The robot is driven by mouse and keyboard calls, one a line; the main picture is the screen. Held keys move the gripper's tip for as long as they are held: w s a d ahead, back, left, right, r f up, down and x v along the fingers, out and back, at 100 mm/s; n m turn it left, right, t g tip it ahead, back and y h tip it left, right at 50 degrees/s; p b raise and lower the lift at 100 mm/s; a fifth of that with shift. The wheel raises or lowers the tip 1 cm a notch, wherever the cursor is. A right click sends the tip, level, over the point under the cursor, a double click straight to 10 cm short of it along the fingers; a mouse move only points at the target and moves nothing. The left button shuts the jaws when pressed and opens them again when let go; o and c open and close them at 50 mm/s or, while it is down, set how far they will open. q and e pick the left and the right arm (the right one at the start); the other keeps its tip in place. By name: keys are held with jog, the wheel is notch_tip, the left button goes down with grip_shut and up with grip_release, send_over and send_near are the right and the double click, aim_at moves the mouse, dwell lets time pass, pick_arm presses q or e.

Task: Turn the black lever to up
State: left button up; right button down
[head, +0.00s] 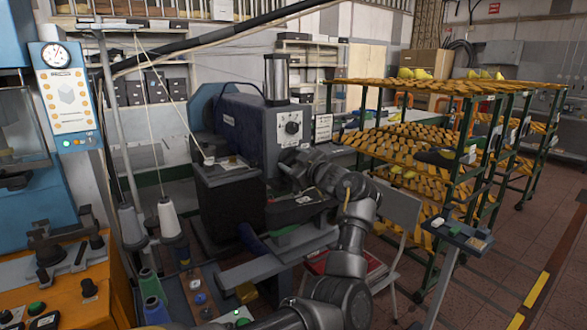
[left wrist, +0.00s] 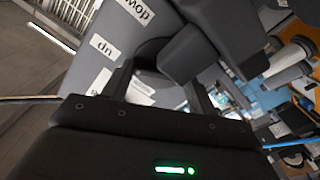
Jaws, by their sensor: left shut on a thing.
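The grey machine (head: 238,118) stands mid-frame in the head view. My left gripper (head: 287,172) is at its front, below the dial, with my arm coming up from the bottom. In the left wrist view the black lever (left wrist: 190,52) lies at the fingers of my left gripper (left wrist: 160,88), which is shut on it. The "up" label (left wrist: 102,47) and the "down" label (left wrist: 136,10) show turned over on the grey panel beside the lever. The gripper hides part of the lever, and its exact angle is hard to tell. My right gripper is out of view.
A green rack (head: 480,150) of orange shoe lasts stands right. Thread cones (head: 169,218) and an orange control bench (head: 85,300) are at the left. A small stand (head: 457,235) is right of my arm.

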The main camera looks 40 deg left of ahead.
pick_arm(q)
jog(key=shift+n+b, duration=0.4)
jog(key=o, duration=1)
jog(key=b+v, duration=0.3)
jog(key=v, duration=0.8)
jog(key=shift+b, duration=0.4)
jog(key=shift+w, duration=0.1)
